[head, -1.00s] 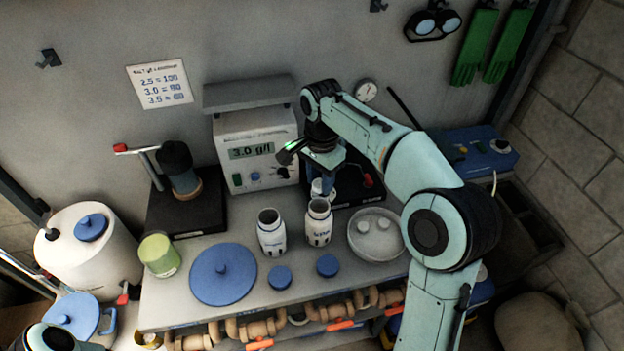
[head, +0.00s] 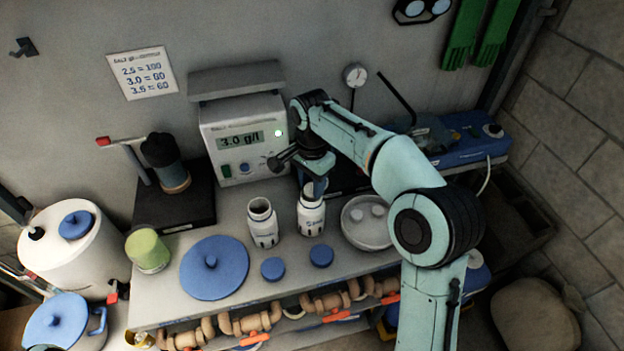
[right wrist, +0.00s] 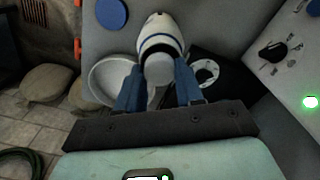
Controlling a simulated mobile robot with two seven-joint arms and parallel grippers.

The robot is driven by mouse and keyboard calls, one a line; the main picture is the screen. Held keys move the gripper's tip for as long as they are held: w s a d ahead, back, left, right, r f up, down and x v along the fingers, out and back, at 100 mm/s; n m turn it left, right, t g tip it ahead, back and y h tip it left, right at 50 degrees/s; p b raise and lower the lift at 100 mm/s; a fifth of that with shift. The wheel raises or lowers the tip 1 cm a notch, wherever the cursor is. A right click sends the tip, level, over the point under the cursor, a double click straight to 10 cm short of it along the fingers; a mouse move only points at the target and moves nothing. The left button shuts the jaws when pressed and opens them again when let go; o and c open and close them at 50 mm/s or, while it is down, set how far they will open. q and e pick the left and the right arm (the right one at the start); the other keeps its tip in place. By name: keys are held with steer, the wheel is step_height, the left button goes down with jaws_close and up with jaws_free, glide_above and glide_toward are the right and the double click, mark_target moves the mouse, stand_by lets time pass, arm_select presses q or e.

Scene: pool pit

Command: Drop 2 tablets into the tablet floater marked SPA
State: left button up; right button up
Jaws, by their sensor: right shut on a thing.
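Two white open-topped floaters with blue bands stand on the bench: a left one (head: 264,230) and a right one (head: 311,222). Their lettering is too small to read surely. My right gripper (head: 312,189) points down directly over the right floater's mouth. In the right wrist view its blue fingers are shut on a pale round tablet (right wrist: 158,70), with the white floater (right wrist: 160,32) just beyond it. Whether the tablet is inside the rim I cannot tell. My left gripper is out of view.
Two small blue caps (head: 273,268) (head: 321,256) lie in front of the floaters. A large blue lid (head: 213,280) and a green-yellow cup (head: 147,251) are to the left. A meter reading 3.0 g/l (head: 241,140) stands behind. Pipes run below the bench's front edge.

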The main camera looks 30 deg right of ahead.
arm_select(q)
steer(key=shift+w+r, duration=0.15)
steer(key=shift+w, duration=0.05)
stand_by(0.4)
arm_select(e)
steer(key=o, duration=1.1)
steer(key=shift+r, duration=0.15)
step_height(320, 180, up, 4)
steer(key=p, duration=0.2)
steer(key=shift+w+r+p, duration=0.15)
steer(key=shift+r+p, duration=0.1)
steer(key=shift+p, duration=0.1)
steer(key=shift+r, duration=0.7)
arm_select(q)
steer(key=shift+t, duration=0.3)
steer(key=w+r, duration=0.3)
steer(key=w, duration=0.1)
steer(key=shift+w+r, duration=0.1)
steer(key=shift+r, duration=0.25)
arm_select(e)
steer(key=shift+f, duration=0.1)
